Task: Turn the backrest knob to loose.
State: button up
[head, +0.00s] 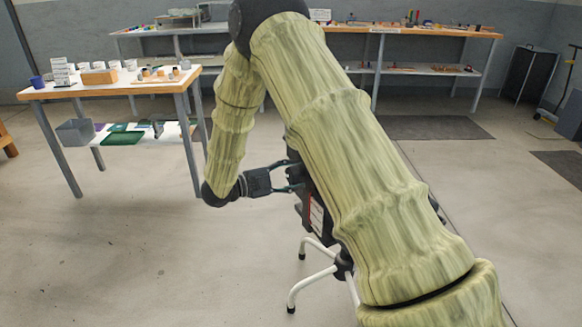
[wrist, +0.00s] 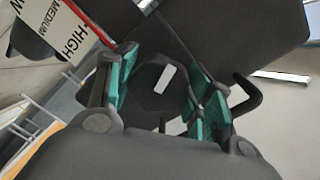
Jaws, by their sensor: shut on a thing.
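My gripper (head: 292,177) reaches in from the left toward a dark chair (head: 343,262), most of which is hidden behind my arm. In the wrist view, my gripper (wrist: 164,88) has its teal-padded fingers closed around the sides of a dark faceted knob (wrist: 150,80) with a white mark on its face. I take this as the backrest knob. In the head view the knob cannot be made out. No word for loose is readable.
A white label plate (wrist: 66,20) reading HIGH and MEDIUM is at the upper left of the wrist view. A black bent lever (wrist: 250,98) is close to the right finger. A workbench (head: 110,88) stands at left, a long bench (head: 440,33) behind. Floor at lower left is clear.

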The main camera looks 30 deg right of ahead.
jog(key=shift+n+p, duration=0.45)
jog(key=shift+n, duration=0.05)
jog(key=o, duration=1)
jog(key=shift+o, duration=0.2)
jog(key=shift+a, duration=0.15)
jog(key=w+a, duration=0.1)
jog(key=a, duration=1)
jog(key=shift+w+a+r, duration=0.3)
jog(key=shift+r, duration=0.05)
